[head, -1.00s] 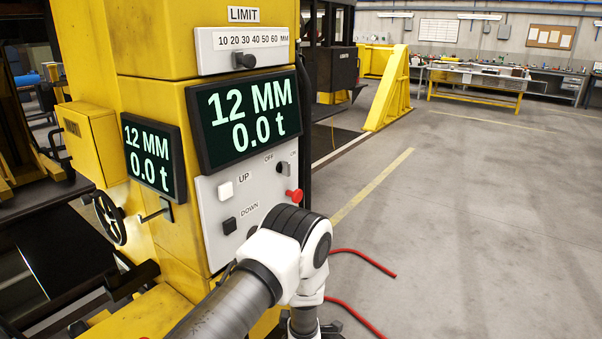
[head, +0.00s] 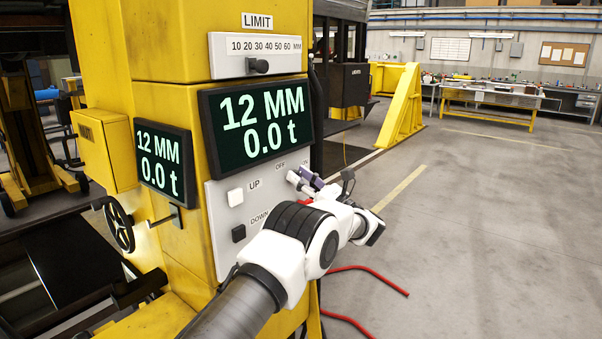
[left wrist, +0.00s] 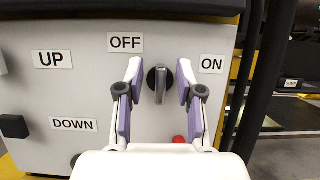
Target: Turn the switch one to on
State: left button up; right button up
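Switch one is a dark round knob with a grey upright bar (left wrist: 160,84) on the pale control panel (head: 222,222). The OFF label (left wrist: 126,42) is at its upper left and the ON label (left wrist: 212,64) at its right. The bar stands about vertical in the left wrist view. My left gripper (left wrist: 160,76) is open, with one purple-padded finger on each side of the knob and gaps visible between. In the head view my left gripper (head: 306,181) is at the panel's right edge and hides the knob. My right gripper is not in view.
The UP button (head: 235,196) and DOWN button (head: 238,233) are to the left. A red button (left wrist: 179,139) sits below the knob, partly hidden. A display (head: 255,122) reading 12 MM and 0.0 t hangs above. Dark cables (left wrist: 250,75) run down right of the panel.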

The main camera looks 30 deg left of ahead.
pick_arm(q)
jog(key=shift+w, duration=0.1)
grip_shut()
